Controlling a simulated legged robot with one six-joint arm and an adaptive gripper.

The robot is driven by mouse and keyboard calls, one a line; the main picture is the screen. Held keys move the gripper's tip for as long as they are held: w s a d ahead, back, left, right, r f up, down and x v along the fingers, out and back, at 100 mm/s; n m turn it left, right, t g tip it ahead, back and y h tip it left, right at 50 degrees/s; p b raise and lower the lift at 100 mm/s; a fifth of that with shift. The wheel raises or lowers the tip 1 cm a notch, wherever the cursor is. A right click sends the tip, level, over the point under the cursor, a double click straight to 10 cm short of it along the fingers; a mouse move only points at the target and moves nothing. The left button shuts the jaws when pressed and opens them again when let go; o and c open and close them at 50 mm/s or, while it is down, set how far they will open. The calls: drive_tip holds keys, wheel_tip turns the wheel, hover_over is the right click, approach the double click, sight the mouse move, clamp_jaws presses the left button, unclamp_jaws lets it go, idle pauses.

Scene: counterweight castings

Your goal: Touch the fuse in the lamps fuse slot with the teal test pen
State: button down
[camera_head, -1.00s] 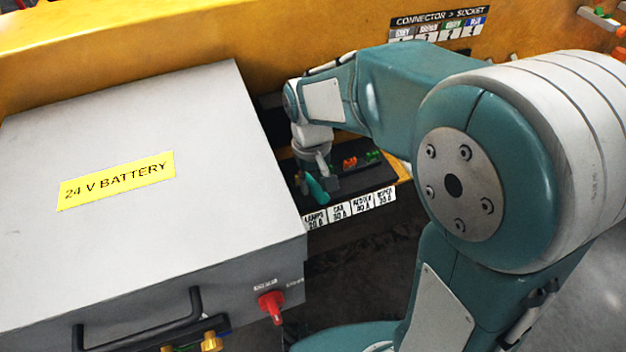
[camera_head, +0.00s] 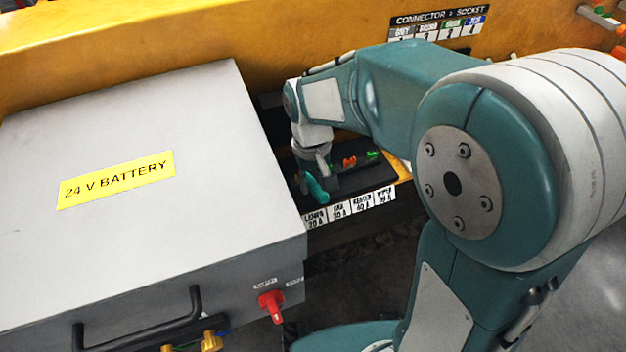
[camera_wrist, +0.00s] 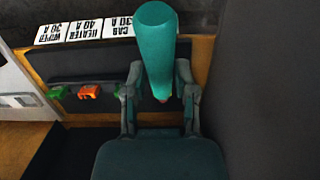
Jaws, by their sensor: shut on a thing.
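The teal test pen (camera_wrist: 156,45) is held in my gripper (camera_wrist: 160,90), whose two fingers close on it from both sides in the wrist view. The pen also shows in the head view (camera_head: 317,189), at the left end of the fuse block (camera_head: 352,181). My gripper points down there, over the end by the lamps label (camera_head: 315,219). The pen's tip, the lamps slot and any fuse in it are hidden behind the pen and gripper, so I cannot tell whether they touch. An orange fuse (camera_head: 350,161) and a green fuse (camera_head: 372,155) sit farther right on the block.
The grey 24 V battery box (camera_head: 130,240) stands close on the left of my gripper, with a red switch (camera_head: 271,304) on its front. The yellow panel (camera_head: 290,35) rises behind. In the wrist view a dark wall (camera_wrist: 265,90) fills the right side.

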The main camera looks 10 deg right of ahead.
sight(315, 183)
idle(0.6)
drive_tip(key=shift+r, duration=3)
drive_tip(key=shift+f, duration=0.1)
